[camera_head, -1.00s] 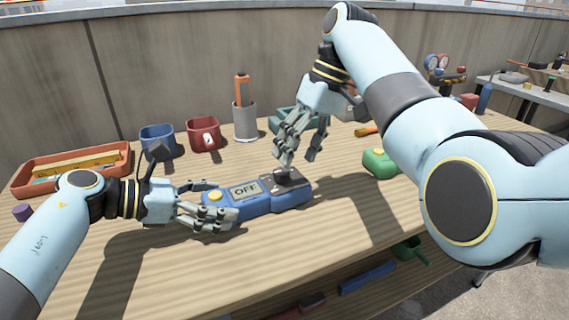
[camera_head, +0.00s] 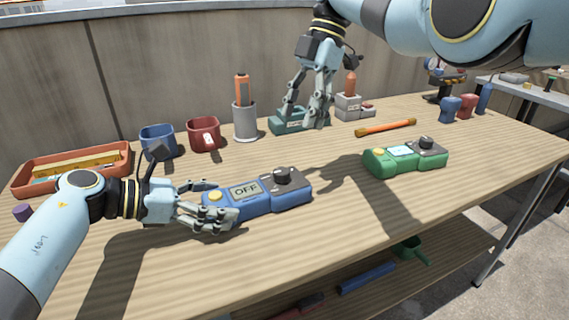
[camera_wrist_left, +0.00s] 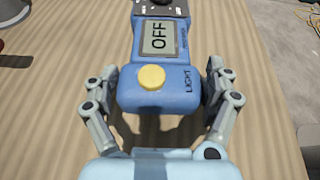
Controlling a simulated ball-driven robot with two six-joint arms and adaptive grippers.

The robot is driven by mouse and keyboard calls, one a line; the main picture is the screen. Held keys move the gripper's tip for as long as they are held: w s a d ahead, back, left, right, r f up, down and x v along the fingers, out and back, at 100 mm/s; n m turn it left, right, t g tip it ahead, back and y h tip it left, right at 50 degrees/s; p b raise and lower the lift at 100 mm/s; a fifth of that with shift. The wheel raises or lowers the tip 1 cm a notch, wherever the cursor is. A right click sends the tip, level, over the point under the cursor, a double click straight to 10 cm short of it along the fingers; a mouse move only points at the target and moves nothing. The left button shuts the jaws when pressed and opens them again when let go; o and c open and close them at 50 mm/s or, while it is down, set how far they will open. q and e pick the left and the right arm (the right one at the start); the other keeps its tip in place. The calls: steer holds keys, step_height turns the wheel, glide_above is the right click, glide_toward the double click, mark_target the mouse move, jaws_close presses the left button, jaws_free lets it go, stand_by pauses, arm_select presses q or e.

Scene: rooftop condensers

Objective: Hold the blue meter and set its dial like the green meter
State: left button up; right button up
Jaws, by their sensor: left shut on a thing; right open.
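The blue meter (camera_head: 229,205) lies flat on the workbench. Its screen reads OFF, and a dark dial (camera_head: 283,176) sits at its right end. My left gripper (camera_head: 222,206) is shut on the meter's left end, by the yellow button. In the left wrist view its fingers (camera_wrist_left: 160,105) press both sides of the blue body (camera_wrist_left: 185,95), and the dial is mostly cut off. The green meter (camera_head: 379,163) lies to the right with its own dial (camera_head: 427,143); its screen is too small to read. My right gripper (camera_head: 310,120) is open and empty, above the back of the bench.
A blue cup (camera_head: 158,142), a red cup (camera_head: 205,134) and a grey holder (camera_head: 244,122) stand at the back left, near an orange tray (camera_head: 30,181). An orange stick (camera_head: 385,128) lies behind the green meter. The front is clear.

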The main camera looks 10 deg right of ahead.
mark_target(283, 171)
steer(key=x, duration=1.1)
steer(key=shift+s, duration=0.15)
jaws_close()
steer(key=shift+m, duration=0.3)
steer(key=m+t, duration=0.1)
steer(key=m, duration=0.1)
steer(key=m+t, duration=0.1)
steer(key=m, duration=0.2)
steer(key=shift+s+y, duration=0.15)
steer(key=shift+y, duration=0.25)
steer(key=m+t, duration=0.2)
steer(key=m, duration=0.3)
steer(key=shift+s, duration=0.15)
steer(key=shift+m, duration=0.3)
